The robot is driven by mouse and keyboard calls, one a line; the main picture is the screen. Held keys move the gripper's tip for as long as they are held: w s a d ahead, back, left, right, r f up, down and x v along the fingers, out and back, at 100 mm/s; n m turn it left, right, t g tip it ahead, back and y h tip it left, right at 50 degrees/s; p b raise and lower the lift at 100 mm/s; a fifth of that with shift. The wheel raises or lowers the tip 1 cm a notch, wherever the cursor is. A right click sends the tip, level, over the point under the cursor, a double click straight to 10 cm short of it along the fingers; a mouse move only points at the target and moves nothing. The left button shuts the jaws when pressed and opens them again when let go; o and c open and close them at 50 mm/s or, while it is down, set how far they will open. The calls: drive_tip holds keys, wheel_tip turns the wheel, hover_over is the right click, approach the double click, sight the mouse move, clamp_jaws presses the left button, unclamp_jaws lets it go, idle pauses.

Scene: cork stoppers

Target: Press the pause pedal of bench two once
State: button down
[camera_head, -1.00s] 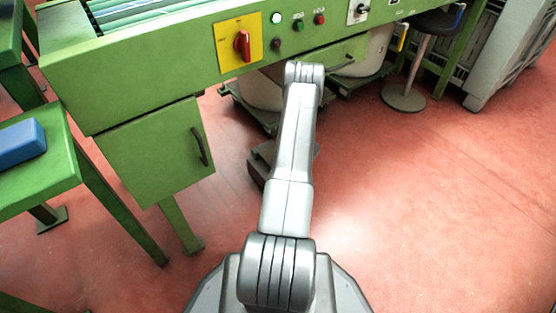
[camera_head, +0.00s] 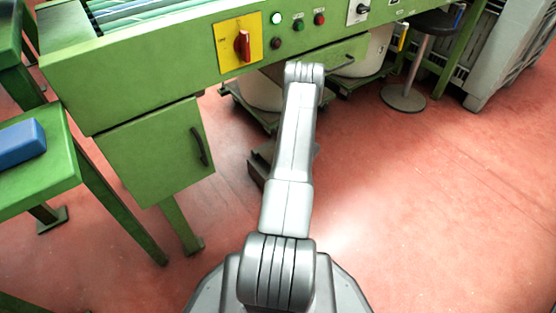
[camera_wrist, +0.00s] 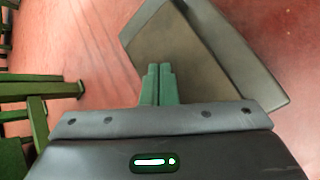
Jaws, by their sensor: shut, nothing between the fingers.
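A foot pedal with a brown top plate and a grey surround (camera_wrist: 245,60) lies on the red floor in the wrist view. In the head view the pedal (camera_head: 258,163) shows partly as a dark shape beside and behind my arm, below the green bench. My gripper (camera_wrist: 159,70) is shut and empty, its two green fingers side by side. Its fingertips overlap the near left part of the brown plate in the wrist view; I cannot tell whether they touch it. My arm hides the gripper in the head view.
The green bench (camera_head: 150,85) carries a red switch on a yellow plate (camera_head: 241,44), a lit green lamp (camera_head: 276,18) and several buttons. A green table with a blue box (camera_head: 20,143) stands at left. A stool (camera_head: 404,97) is at back right. The floor at right is clear.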

drive_tip(key=shift+f, duration=0.15)
drive_tip(key=shift+f+b, duration=0.3)
drive_tip(key=shift+b, duration=0.4)
drive_tip(key=shift+s+f+b, duration=0.1)
drive_tip(key=shift+f+b, duration=0.65)
drive_tip(key=shift+f, duration=0.45)
idle(0.7)
idle(0.3)
drive_tip(key=shift+r+p, duration=0.75)
drive_tip(key=shift+r, duration=0.8)
drive_tip(key=shift+r, duration=0.1)
drive_tip(key=shift+r+p, duration=1)
drive_tip(key=shift+r, duration=1.45)
